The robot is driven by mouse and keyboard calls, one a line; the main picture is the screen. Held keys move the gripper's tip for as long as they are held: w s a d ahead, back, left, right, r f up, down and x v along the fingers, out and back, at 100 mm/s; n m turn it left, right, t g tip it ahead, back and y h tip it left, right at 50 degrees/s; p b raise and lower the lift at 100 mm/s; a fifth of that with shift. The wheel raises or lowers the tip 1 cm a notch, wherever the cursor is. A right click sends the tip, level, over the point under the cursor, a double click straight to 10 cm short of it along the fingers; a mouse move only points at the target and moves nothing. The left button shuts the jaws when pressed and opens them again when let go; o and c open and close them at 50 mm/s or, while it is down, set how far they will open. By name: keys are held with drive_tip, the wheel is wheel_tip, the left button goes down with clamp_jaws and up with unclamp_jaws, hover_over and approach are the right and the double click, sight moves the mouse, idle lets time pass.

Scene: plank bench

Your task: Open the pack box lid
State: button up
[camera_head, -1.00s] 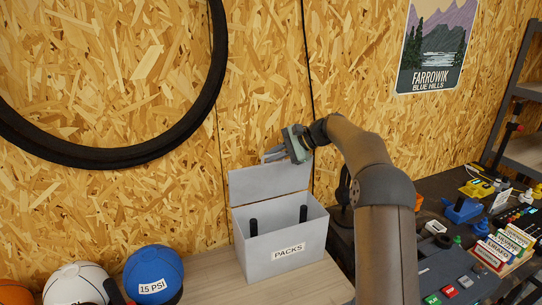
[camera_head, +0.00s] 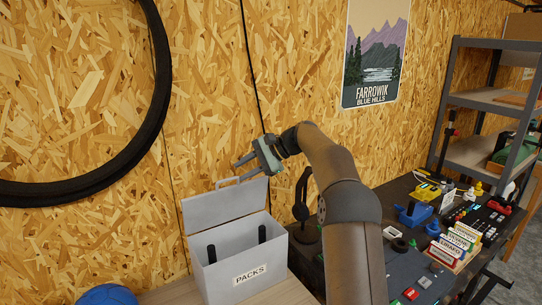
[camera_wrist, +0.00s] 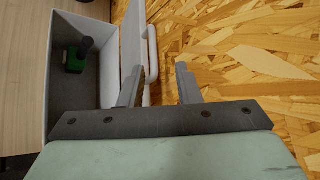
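The grey pack box (camera_head: 225,272), labelled PACKS, stands on the bench. Its lid (camera_head: 225,204) is up, leaning back toward the wall, and the box mouth is open. A pale handle (camera_head: 226,182) shows at the lid's top edge. My gripper (camera_head: 242,164) is just above the lid's upper right part. In the wrist view my gripper (camera_wrist: 160,72) has its fingers apart with nothing clamped. The lid (camera_wrist: 131,40) and handle (camera_wrist: 152,52) lie by the left finger, which hides part of them; I cannot tell whether they touch.
Two black upright grips (camera_head: 211,253) (camera_head: 262,233) stick up inside the box. A blue ball (camera_head: 106,295) is at lower left. The dark bench on the right holds a blue tool (camera_head: 413,215), labelled blocks (camera_head: 458,245) and small parts. A chipboard wall stands close behind.

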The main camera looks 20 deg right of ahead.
drive_tip(key=v, duration=1.1)
drive_tip(key=shift+a+r, duration=0.2)
drive_tip(key=shift+r, duration=0.2)
drive_tip(key=s+a+f+n+g+h+b, duration=0.1)
drive_tip(key=s+a+f+n+h, duration=0.15)
drive_tip(key=s+a, duration=0.35)
drive_tip(key=s+a+f+n+g+h, duration=0.1)
drive_tip(key=s+a+f+h, duration=0.3)
drive_tip(key=s, duration=0.3)
drive_tip(key=s+f+n+h, duration=0.1)
drive_tip(key=s+f, duration=0.4)
drive_tip(key=s, duration=0.5)
drive_tip(key=s+f+n+h+b, duration=0.1)
drive_tip(key=s+f+n, duration=0.3)
drive_tip(key=s, duration=0.6)
drive_tip(key=s+f+n+h, duration=0.2)
drive_tip(key=s+f+n, duration=0.1)
drive_tip(key=s+f, duration=0.5)
drive_tip(key=s, duration=0.2)
drive_tip(key=shift+s+a+f+g+b, duration=0.15)
drive_tip(key=shift+s+f+g+b, duration=0.1)
drive_tip(key=shift+g+b, duration=0.15)
